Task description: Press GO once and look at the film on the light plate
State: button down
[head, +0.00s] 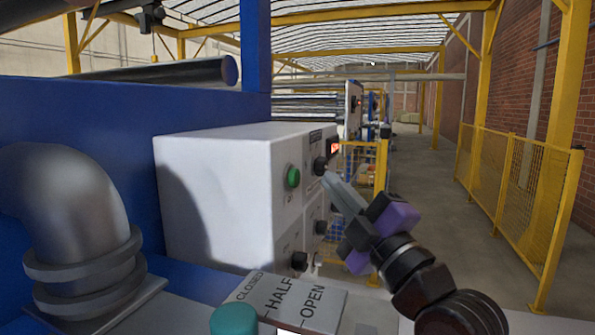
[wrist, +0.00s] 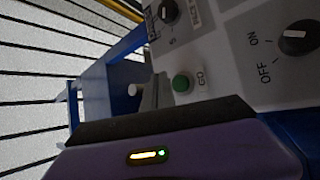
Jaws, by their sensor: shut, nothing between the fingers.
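The green GO button (head: 293,177) sits on the front face of a white control box, left of my gripper in the head view. It also shows in the wrist view (wrist: 181,83) with the label GO beside it. My gripper (head: 328,178) is shut and empty, its fingertips close to the box's front, right of the button and just below a black knob (head: 320,166). I cannot tell whether the tips touch the panel. The light plate and film are not clearly visible in either view.
The white control box (head: 215,190) carries several black knobs, one marked ON and OFF (wrist: 298,37). A CLOSED, HALF, OPEN label plate (head: 290,298) and a teal knob (head: 234,319) are below. A grey pipe (head: 70,210) stands left. A yellow fence (head: 520,195) lines the aisle.

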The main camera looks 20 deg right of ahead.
jog(key=shift+w+a, duration=0.8)
jog(key=shift+a, duration=0.05)
jog(key=shift+a, duration=0.1)
dwell(1.5)
jog(key=shift+w+a, duration=0.2)
jog(key=shift+w, duration=0.05)
jog(key=shift+w+a, duration=0.35)
dwell(0.9)
jog(key=shift+s+d+b, duration=0.45)
jog(key=shift+s+d, duration=0.15)
dwell(0.4)
jog(key=s+d+b, duration=0.1)
jog(key=s+d, duration=0.2)
jog(key=shift+s+d+b, duration=0.25)
jog(key=shift+d+b, duration=0.1)
